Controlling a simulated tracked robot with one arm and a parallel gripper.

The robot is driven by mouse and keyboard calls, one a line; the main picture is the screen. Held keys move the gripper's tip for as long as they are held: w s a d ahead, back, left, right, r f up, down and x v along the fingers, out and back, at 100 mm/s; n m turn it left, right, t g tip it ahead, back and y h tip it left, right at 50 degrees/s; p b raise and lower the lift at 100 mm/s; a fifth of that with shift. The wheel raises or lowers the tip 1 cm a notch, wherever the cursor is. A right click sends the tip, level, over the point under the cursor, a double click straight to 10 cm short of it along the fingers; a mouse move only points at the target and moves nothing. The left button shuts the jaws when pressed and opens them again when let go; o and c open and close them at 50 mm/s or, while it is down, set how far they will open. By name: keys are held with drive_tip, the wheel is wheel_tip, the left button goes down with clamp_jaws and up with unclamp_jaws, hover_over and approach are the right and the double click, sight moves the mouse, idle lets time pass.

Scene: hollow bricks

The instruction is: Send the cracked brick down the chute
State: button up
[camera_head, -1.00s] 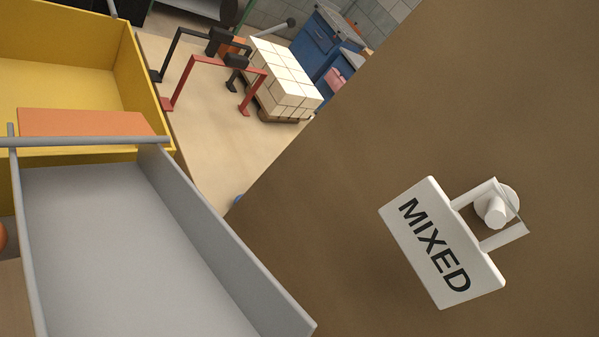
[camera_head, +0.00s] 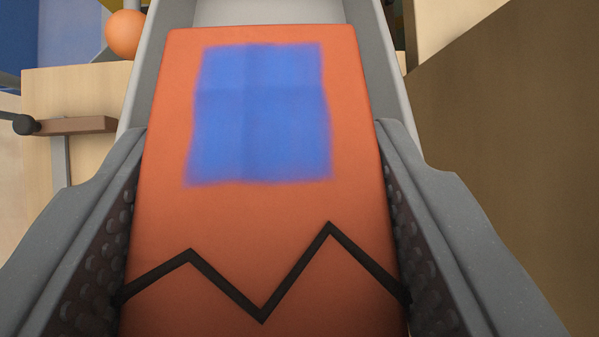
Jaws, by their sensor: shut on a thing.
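The cracked brick (camera_head: 262,215) is orange, with a blurred blue square patch and a black zigzag line across its near part. My gripper (camera_head: 262,150) is shut on it, with one dark, studded pad on its left side and one on its right. The grey chute (camera_head: 268,12) shows beyond the brick's far end, with a side wall on either side. The brick lines up with the chute and hides most of its floor. I cannot tell whether the brick touches the chute. The brick's near end is cut off by the picture's bottom edge.
An orange ball (camera_head: 127,35) is at the upper left, beside the chute. A pale wooden block or surface (camera_head: 85,90) and a brown bar with a dark knob (camera_head: 75,126) lie left of the chute. A large brown surface (camera_head: 500,150) fills the right side.

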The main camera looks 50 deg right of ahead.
drive_tip(key=shift+a+f+b, duration=0.1)
drive_tip(key=shift+f+b, duration=0.6)
drive_tip(key=shift+f, duration=2.8)
drive_tip(key=shift+s, duration=0.1)
drive_tip(key=o, duration=1.4)
drive_tip(key=b+v, duration=0.1)
drive_tip(key=v, duration=1.2)
drive_tip(key=shift+d+r, duration=0.15)
drive_tip(key=shift+d, duration=0.05)
drive_tip(key=shift+r, duration=0.1)
